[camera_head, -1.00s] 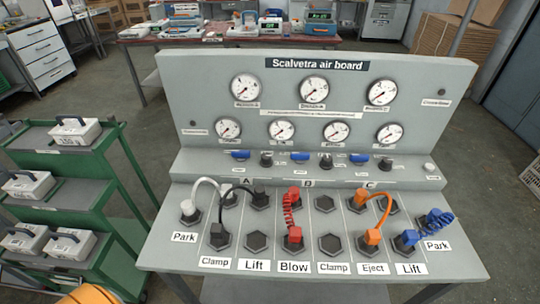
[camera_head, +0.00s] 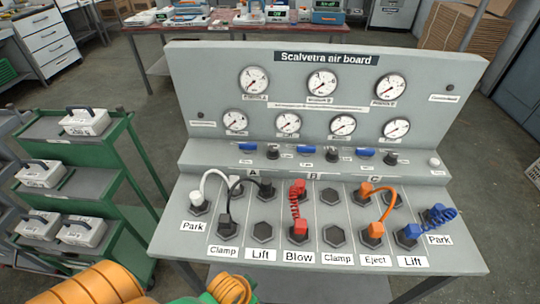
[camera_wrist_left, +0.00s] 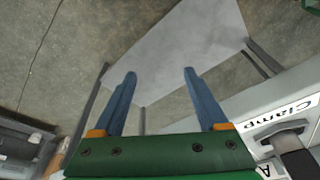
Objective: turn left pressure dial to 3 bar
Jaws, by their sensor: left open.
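The grey air board (camera_head: 420,130) stands ahead, with round white gauges such as the upper left gauge (camera_head: 253,81). On its ledge is a row of three black dials: left dial (camera_head: 272,152), middle dial (camera_head: 332,154) and right dial (camera_head: 390,157). The dial markings are too small to read. My left arm enters the head view at the bottom left, in front of the board, with its fingertips out of that view. In the left wrist view my left gripper (camera_wrist_left: 159,74) is open and empty, its two blue fingers apart over the floor and a grey panel. My right gripper is not in view.
Blue levers (camera_head: 307,150) sit between the dials. Hoses cross the sloped panel: white (camera_head: 207,181), black (camera_head: 243,187), red (camera_head: 297,200), orange (camera_head: 388,205) and blue (camera_head: 440,217). A green trolley (camera_head: 100,160) with grey cases stands at left.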

